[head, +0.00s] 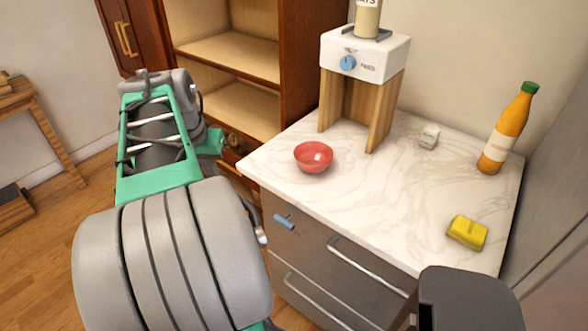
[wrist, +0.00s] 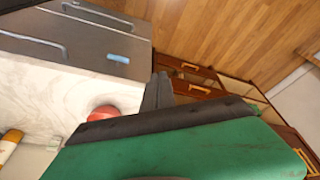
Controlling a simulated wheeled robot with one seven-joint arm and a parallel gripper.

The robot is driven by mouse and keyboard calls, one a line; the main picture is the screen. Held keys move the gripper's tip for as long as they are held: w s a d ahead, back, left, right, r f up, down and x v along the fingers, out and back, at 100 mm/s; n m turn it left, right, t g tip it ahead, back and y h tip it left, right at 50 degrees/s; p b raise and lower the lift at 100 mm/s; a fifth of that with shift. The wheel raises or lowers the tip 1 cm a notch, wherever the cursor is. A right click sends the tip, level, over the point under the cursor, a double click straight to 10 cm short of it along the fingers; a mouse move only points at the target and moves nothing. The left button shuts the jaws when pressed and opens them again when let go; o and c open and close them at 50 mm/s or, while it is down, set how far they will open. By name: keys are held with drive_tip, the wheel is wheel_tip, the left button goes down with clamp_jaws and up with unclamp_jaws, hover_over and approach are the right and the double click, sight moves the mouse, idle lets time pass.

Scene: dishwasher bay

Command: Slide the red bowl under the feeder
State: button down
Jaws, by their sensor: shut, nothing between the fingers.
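The red bowl (head: 313,157) sits upright on the marble counter, near its left front edge. The feeder (head: 366,56) stands behind it and to the right, a white box with a blue knob on two wooden side panels. The space between the panels is open at the front and empty; the bowl is outside it. In the wrist view my gripper (wrist: 159,92) is shut and empty, apart from the bowl (wrist: 103,112), which is partly hidden by my wrist housing. In the head view my arm is left of the counter and I cannot make out the fingers.
On the counter (head: 400,207) stand an orange bottle (head: 508,130), a yellow sponge (head: 467,232) and a small white item (head: 429,136). The counter between bowl and feeder is clear. Drawers with metal handles (head: 365,268) are below; an open wooden shelf (head: 232,55) stands behind.

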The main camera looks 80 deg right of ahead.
drive_tip(key=s+d+m+g, duration=0.2)
drive_tip(key=s+d+m, duration=0.5)
drive_tip(key=s+d, duration=0.55)
drive_tip(key=s+f, duration=0.1)
drive_tip(key=f, duration=0.2)
drive_tip(key=s+f, duration=0.1)
drive_tip(key=f, duration=0.5)
drive_tip(key=shift+s+d+f, duration=0.1)
drive_tip(key=shift+s+d, duration=0.2)
drive_tip(key=shift+s, duration=0.1)
drive_tip(key=d, duration=0.1)
drive_tip(key=s+d, duration=0.1)
drive_tip(key=shift+d, duration=0.35)
drive_tip(key=shift+s+d+p, duration=0.25)
drive_tip(key=shift+d+p, duration=0.1)
drive_tip(key=shift+d, duration=0.15)
